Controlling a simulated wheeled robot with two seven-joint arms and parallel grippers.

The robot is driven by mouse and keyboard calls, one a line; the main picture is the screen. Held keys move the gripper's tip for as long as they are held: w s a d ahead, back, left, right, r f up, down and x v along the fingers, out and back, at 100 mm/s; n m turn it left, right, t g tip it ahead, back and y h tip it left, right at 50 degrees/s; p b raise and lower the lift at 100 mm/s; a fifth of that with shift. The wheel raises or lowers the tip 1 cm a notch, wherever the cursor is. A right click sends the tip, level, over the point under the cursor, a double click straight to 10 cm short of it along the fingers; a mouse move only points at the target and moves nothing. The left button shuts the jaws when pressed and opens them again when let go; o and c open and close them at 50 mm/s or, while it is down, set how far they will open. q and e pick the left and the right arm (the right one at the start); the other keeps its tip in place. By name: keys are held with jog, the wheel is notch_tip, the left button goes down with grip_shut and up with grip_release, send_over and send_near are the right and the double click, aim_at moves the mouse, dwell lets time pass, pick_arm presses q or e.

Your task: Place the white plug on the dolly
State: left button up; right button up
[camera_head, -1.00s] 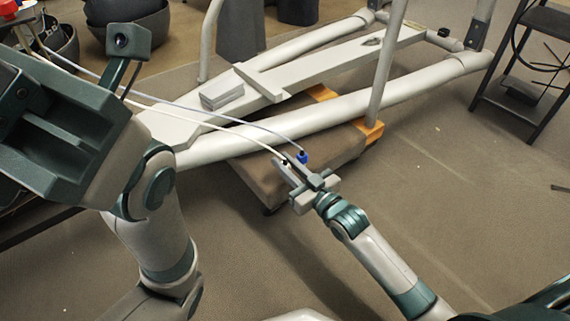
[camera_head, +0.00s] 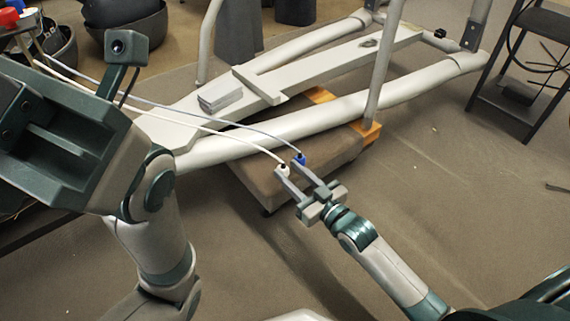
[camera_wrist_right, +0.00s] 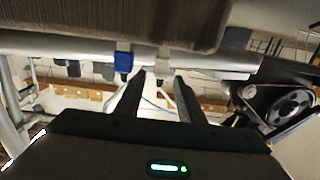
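The white plug (camera_head: 283,170) is at the end of a white cable over the near part of the brown carpeted dolly (camera_head: 258,186). It also shows in the right wrist view (camera_wrist_right: 163,66), ahead of the gap between my fingers. The blue plug (camera_head: 299,159) sits close beside it, and in the wrist view (camera_wrist_right: 124,60) it is near the left finger's tip. My right gripper (camera_head: 290,172) is open, its fingers apart and pointing at the plugs. I cannot tell whether a finger touches either plug.
A white tubular frame (camera_head: 330,113) lies across the dolly, with an upright post (camera_head: 385,70). A grey block (camera_head: 220,94) rests on its beam. Two cables run to the upper left. A black step stool (camera_head: 535,65) stands right.

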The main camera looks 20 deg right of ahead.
jog(key=p+v, duration=0.3)
jog(key=v, duration=0.5)
jog(key=shift+s, duration=0.25)
jog(key=shift+d+r, duration=0.1)
